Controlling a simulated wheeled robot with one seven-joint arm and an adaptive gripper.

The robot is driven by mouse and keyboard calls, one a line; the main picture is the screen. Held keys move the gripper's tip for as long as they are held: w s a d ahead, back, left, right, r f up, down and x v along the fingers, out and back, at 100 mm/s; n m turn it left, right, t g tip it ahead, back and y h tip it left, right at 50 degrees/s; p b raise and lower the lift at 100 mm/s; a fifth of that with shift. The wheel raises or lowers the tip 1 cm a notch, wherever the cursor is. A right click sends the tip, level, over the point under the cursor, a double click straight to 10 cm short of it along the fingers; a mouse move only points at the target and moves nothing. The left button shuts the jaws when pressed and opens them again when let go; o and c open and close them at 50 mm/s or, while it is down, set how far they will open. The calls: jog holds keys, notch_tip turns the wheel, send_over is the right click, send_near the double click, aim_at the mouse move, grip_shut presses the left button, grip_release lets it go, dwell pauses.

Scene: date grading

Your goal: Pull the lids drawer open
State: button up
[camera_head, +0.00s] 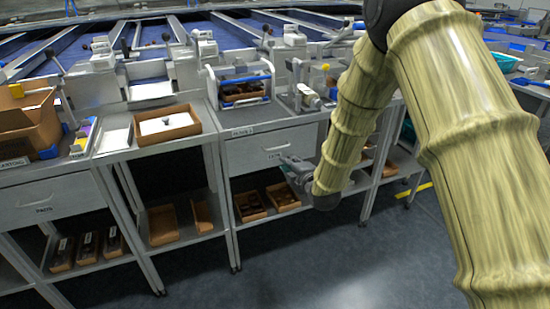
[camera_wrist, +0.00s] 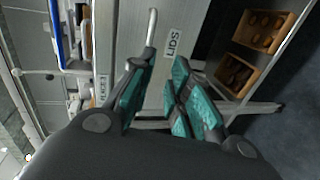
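The lids drawer (camera_head: 243,154) is a grey front under the middle bench, marked LIDS, and looks shut. In the wrist view its front (camera_wrist: 190,22) stands sideways, with the LIDS label (camera_wrist: 174,43) and a pale bar handle (camera_wrist: 151,25) left of the label. My gripper (camera_head: 287,160) is in front of the drawer's right part in the head view. In the wrist view my gripper (camera_wrist: 164,58) has its two teal-padded fingers apart with nothing between them. The left fingertip is close to the handle's near end; I cannot tell whether they touch.
Brown trays (camera_head: 250,206) of dark items sit on the shelf below the drawer. Another drawer, marked PADS (camera_head: 50,197), is at the left. A rack (camera_head: 240,82) and a small machine (camera_head: 305,92) stand on the bench above. The floor (camera_head: 300,255) in front is clear.

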aim_at(276, 149)
jog(key=shift+n, duration=0.4)
jog(key=x, duration=0.4)
jog(key=r+x, duration=0.1)
jog(key=x, duration=0.2)
jog(key=r+x, duration=0.1)
jog(key=x, duration=0.3)
jog(key=shift+w+a, duration=0.35)
jog(key=shift+w, duration=0.1)
grip_shut()
